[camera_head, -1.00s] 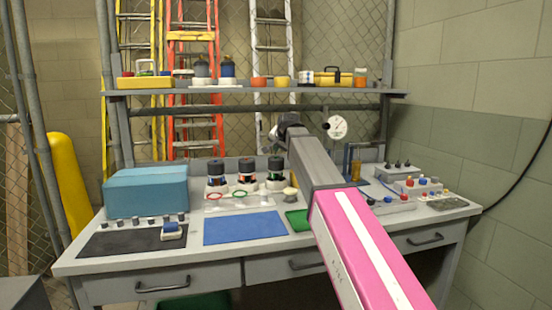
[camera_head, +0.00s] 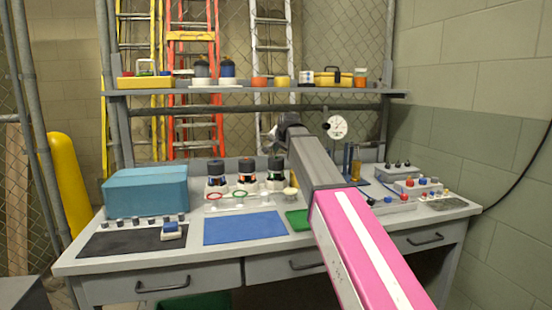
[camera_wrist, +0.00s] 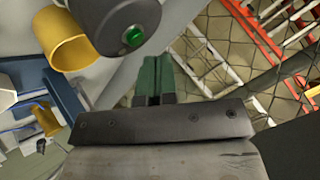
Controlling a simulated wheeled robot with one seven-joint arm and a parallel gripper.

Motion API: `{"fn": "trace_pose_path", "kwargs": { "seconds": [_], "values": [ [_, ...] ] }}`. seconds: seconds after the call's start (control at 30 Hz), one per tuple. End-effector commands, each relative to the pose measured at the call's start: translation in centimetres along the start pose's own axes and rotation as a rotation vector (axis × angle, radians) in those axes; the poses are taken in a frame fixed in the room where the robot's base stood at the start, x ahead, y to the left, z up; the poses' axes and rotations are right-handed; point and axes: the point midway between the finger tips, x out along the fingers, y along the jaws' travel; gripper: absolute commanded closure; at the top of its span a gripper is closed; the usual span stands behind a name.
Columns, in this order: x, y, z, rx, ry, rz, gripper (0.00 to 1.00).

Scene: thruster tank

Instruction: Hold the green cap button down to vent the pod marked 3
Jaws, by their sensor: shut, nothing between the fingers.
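Three dark-capped pods stand in a row at the back of the bench: a left pod (camera_head: 216,172), a middle pod (camera_head: 246,171) and a right pod (camera_head: 275,172). Their number marks are too small to read. The wrist view shows a dark grey round cap (camera_wrist: 115,22) close up, with a green button (camera_wrist: 134,37) on it. My gripper (camera_wrist: 153,85) is shut and empty, its green fingertips just below the cap in that picture and apart from the button. In the head view my arm's end hangs above and behind the right pod, with the fingers hidden.
A yellow cylinder (camera_wrist: 72,40) is beside the cap in the wrist view. A dial gauge (camera_head: 336,127) stands right of my arm. A blue box (camera_head: 146,191) is at the left. The blue mat (camera_head: 244,228) is clear.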

Motion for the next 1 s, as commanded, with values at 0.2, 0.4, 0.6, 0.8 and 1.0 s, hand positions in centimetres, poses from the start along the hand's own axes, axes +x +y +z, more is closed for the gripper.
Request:
{"fn": "trace_pose_path", "kwargs": {
  "seconds": [0.2, 0.4, 0.6, 0.8, 1.0],
  "values": [
    [0.00, 0.00, 0.00, 0.000, 0.000, 0.000, 1.00],
    [0.00, 0.00, 0.00, 0.000, 0.000, 0.000, 1.00],
    [0.00, 0.00, 0.00, 0.000, 0.000, 0.000, 1.00],
    [0.11, 0.10, 0.10, 0.000, 0.000, 0.000, 1.00],
    [0.55, 0.42, 0.42, 0.000, -0.001, 0.000, 1.00]
  ]
}}
